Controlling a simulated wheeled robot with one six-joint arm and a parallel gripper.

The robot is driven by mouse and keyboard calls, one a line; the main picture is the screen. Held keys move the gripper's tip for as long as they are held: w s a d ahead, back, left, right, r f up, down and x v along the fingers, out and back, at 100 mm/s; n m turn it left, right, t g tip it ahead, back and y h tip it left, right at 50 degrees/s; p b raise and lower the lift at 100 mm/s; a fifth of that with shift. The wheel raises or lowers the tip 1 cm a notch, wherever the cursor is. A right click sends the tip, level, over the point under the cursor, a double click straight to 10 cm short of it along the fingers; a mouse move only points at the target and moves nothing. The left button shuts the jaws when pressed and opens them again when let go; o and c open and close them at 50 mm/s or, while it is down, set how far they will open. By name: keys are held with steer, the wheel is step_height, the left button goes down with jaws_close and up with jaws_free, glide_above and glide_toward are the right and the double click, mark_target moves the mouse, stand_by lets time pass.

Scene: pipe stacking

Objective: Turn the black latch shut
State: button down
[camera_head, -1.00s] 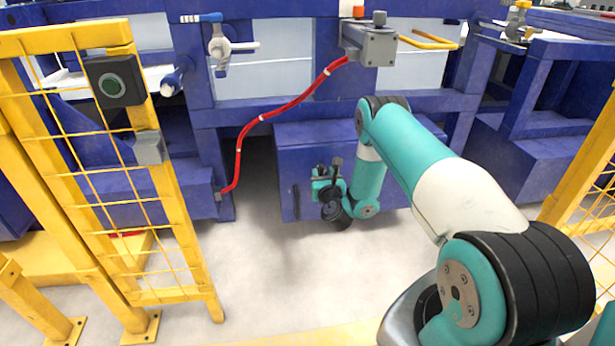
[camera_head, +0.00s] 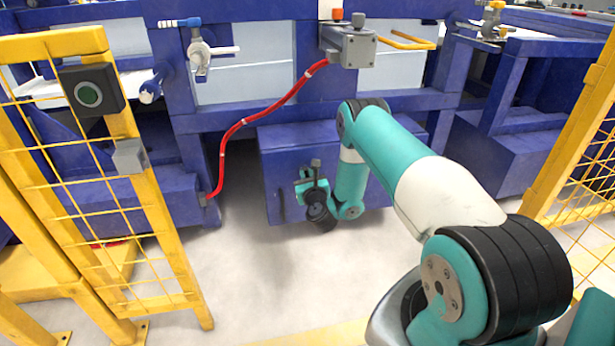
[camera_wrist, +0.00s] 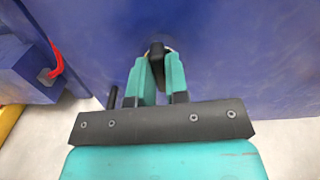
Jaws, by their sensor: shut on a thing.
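The black latch (camera_wrist: 157,48) shows in the wrist view as a small dark piece on the front of the blue cabinet (camera_wrist: 230,50). My gripper (camera_wrist: 158,62) has its two teal fingers closed around the latch, one on each side. The fingers hide part of the latch. In the head view my gripper (camera_head: 306,190) is low at the front of the blue cabinet (camera_head: 285,155), and the latch itself cannot be made out there.
A dark upright handle (camera_head: 281,207) is on the cabinet, left of my gripper. A red hose (camera_head: 270,108) hangs to the left. A yellow mesh gate (camera_head: 125,230) stands at left and yellow mesh fencing (camera_head: 590,150) at right. The floor between is clear.

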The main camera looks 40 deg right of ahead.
steer(key=shift+w+a+f+n+b, duration=0.15)
steer(key=shift+n+b, duration=0.25)
steer(key=shift+n, duration=3.65)
steer(key=shift+s+a+f+n+b, duration=0.1)
steer(key=shift+n+b, duration=0.25)
steer(key=shift+n, duration=3.7)
steer(key=shift+d, duration=0.1)
steer(key=c, duration=1.1)
jaws_free()
